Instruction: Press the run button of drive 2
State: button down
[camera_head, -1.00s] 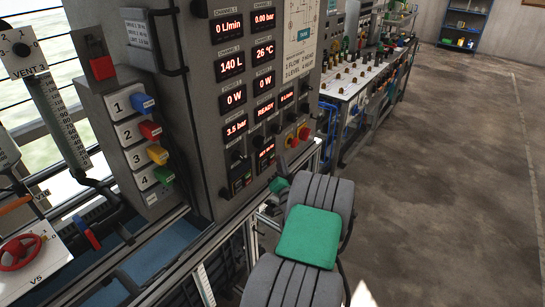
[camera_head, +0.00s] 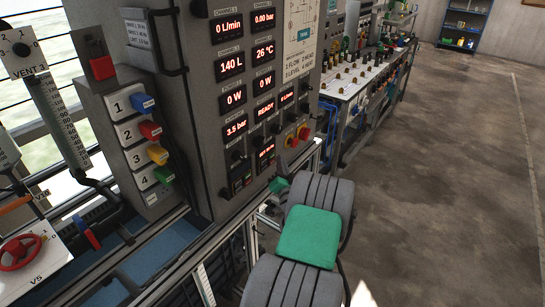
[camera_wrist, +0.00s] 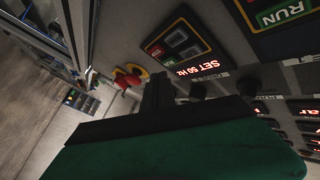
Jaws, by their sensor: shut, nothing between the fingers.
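Beside the keypad a lit display (camera_wrist: 200,66) reads "SET 50 Hz". A label starting "DRIVE" sits by it; its number is hard to read. A green RUN button (camera_wrist: 284,12) on a second keypad shows large at the top right. My gripper (camera_wrist: 157,92) is shut and empty, its dark fingers pointing toward the panel. I cannot tell whether they touch it. In the head view the dark drive units (camera_head: 240,174) sit low on the grey cabinet, above my green gripper housing (camera_head: 279,185).
Red-and-yellow switches (camera_head: 303,132) sit close by on the cabinet. Red readouts (camera_head: 229,64) cover its face. A numbered box (camera_head: 125,105) with coloured levers stands left. A bench with fittings (camera_head: 350,88) stands behind. The floor (camera_head: 440,190) at right is clear.

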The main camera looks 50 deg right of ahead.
jog(key=shift+w, duration=0.15)
jog(key=shift+w, duration=0.3)
jog(key=shift+w+a, duration=0.1)
jog(key=shift+w, duration=0.25)
dwell(0.5)
jog(key=shift+s+b, duration=0.75)
